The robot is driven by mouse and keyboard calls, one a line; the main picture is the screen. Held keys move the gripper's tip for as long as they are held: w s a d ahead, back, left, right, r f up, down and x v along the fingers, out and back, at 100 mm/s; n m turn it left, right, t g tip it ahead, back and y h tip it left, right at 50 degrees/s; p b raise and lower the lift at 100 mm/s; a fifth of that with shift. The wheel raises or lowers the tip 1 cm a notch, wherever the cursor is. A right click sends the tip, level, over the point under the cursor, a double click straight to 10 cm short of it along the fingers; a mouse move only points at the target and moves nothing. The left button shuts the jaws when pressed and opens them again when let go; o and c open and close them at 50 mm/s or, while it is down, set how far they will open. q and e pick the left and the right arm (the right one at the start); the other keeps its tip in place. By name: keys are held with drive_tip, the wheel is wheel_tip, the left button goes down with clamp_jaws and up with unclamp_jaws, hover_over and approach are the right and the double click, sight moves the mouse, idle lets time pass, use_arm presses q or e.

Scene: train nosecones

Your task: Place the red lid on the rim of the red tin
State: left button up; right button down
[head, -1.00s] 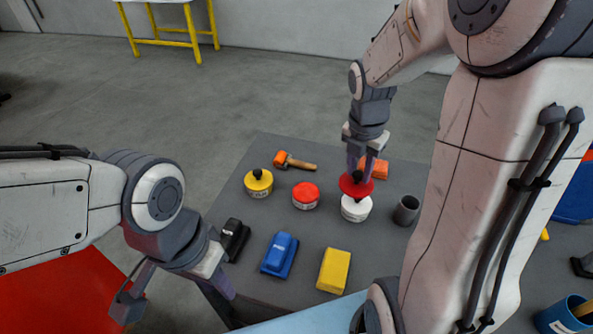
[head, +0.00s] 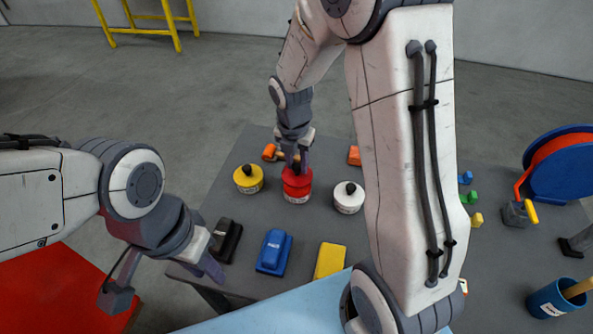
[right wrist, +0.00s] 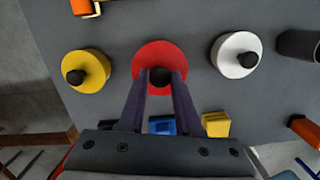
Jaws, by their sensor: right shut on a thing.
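The red tin (head: 297,197) with a white label stands on the grey table between the yellow and white tins. The red lid (head: 296,181) is right over the tin's top, lined up with it; I cannot tell whether it touches the rim. In the right wrist view the lid (right wrist: 160,53) is a round red disc that hides the tin. My right gripper (head: 296,166) is shut on the lid's black knob (right wrist: 160,77), pointing down. My left gripper (head: 213,268) hangs empty near the table's front left edge; its finger gap does not show clearly.
A yellow tin (head: 248,180) and a white tin (head: 348,200), both with black knobs, flank the red tin. Black (head: 225,240), blue (head: 273,252) and yellow (head: 330,260) blocks lie in front. A mallet (head: 270,152) lies behind. A red-blue reel (head: 562,165) stands right.

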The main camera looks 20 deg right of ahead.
sight(297, 167)
drive_tip(key=shift+f, duration=1.85)
drive_tip(key=shift+f, duration=0.1)
drive_tip(key=shift+f, duration=0.15)
drive_tip(key=c, duration=0.6)
unclamp_jaws()
